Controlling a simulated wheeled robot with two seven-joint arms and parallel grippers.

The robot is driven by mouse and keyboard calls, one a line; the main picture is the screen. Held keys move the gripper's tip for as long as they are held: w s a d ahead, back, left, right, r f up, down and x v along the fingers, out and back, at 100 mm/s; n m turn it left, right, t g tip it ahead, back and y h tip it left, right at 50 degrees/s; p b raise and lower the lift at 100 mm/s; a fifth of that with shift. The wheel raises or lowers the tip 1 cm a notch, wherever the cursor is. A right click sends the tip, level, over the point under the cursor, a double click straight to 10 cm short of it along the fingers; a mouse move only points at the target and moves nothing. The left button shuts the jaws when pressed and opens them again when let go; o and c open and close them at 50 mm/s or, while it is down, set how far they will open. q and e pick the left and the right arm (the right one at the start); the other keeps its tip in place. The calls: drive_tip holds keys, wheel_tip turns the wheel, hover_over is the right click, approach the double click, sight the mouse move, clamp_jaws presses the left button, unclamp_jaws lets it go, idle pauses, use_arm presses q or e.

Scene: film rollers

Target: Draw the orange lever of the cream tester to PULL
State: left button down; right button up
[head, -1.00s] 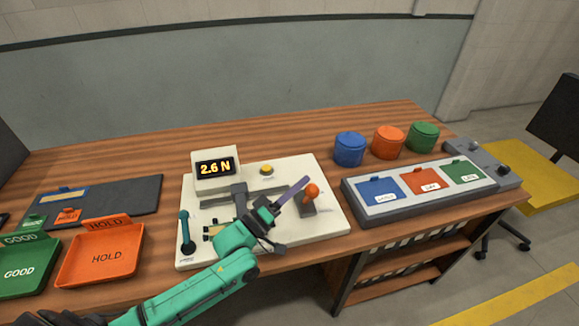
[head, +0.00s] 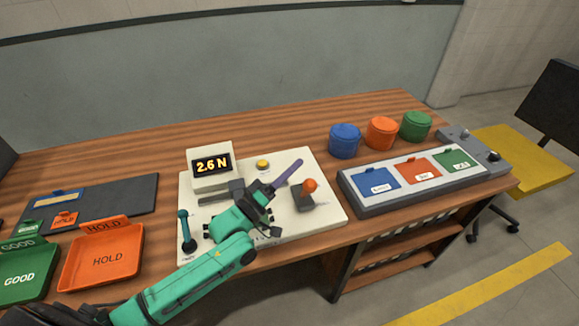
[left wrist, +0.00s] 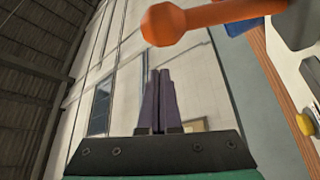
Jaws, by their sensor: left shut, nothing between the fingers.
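The cream tester (head: 325,222) lies on the wooden bench, with a display reading 2.6 N. Its orange-knobbed lever (head: 310,186) stands at the tester's right side. The lever also shows large at the top of the left wrist view (left wrist: 215,17), beyond the fingertips. My left gripper (head: 298,162) is shut and empty, its purple fingers pointing up and right, just left of the orange knob. In the left wrist view the closed fingers (left wrist: 158,72) show a gap to the knob. I cannot read a PULL mark. My right gripper is not in view.
A teal lever (head: 185,228) stands at the tester's left, and a yellow button (head: 263,165) at its back. Orange HOLD (head: 135,240) and green GOOD (head: 48,290) trays lie left. Blue, orange and green pots (head: 345,141) and a grey tray unit (head: 380,210) stand right.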

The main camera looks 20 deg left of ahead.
use_arm(q)
drive_tip(key=b+v, duration=0.2)
drive_tip(key=v, duration=0.8)
drive_tip(key=shift+w+a+f, duration=0.2)
drive_tip(key=shift+w+a, duration=0.05)
drive_tip(key=shift+a, duration=0.15)
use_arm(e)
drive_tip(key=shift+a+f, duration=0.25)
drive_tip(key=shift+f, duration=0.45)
use_arm(q)
drive_tip(key=shift+d, duration=0.1)
